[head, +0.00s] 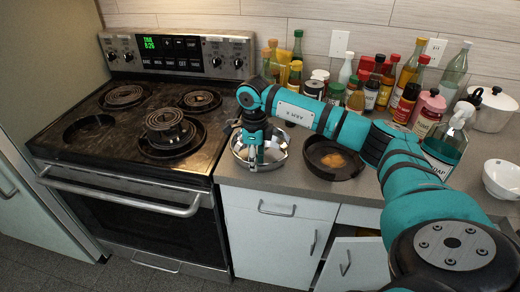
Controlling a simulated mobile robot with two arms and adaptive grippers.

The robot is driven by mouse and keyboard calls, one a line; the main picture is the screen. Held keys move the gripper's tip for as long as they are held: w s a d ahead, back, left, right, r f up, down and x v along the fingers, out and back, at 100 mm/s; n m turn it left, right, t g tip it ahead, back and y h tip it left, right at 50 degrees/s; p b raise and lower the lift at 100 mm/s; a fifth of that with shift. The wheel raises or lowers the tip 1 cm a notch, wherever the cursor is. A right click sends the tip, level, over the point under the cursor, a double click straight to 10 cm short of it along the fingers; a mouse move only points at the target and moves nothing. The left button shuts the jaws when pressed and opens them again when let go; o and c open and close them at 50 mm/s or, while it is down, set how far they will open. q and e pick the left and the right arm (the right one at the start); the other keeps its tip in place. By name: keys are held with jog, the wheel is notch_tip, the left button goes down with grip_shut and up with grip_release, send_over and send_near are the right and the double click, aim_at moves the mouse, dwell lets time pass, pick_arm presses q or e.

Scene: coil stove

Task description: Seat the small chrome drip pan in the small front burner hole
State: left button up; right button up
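A round chrome drip pan (241,155) lies on the grey counter just right of the stove. My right gripper (258,163) points down over it, with its fingers at or inside the pan's near side. The gripper covers much of the pan. Whether the fingers touch or grip the rim is too small to tell. The small front burner hole (89,130) is at the front left of the stove top (125,148); it is dark, with no coil in it. My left gripper is out of view.
Coils (168,122) sit raised over the large front right burner; the back burners hold coils (124,95) (199,99). A black pan (334,158) with orange-brown contents stands right of the chrome pan. Several bottles, a soap bottle (446,150) and a white bowl (503,178) crowd the counter.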

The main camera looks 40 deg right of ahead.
jog(key=shift+r+p, duration=0.3)
jog(key=shift+r, duration=0.25)
grip_shut()
dwell(0.5)
jog(key=shift+r, duration=0.15)
jog(key=shift+r+p, duration=2.35)
jog(key=shift+r, duration=1.05)
jog(key=shift+f, duration=0.2)
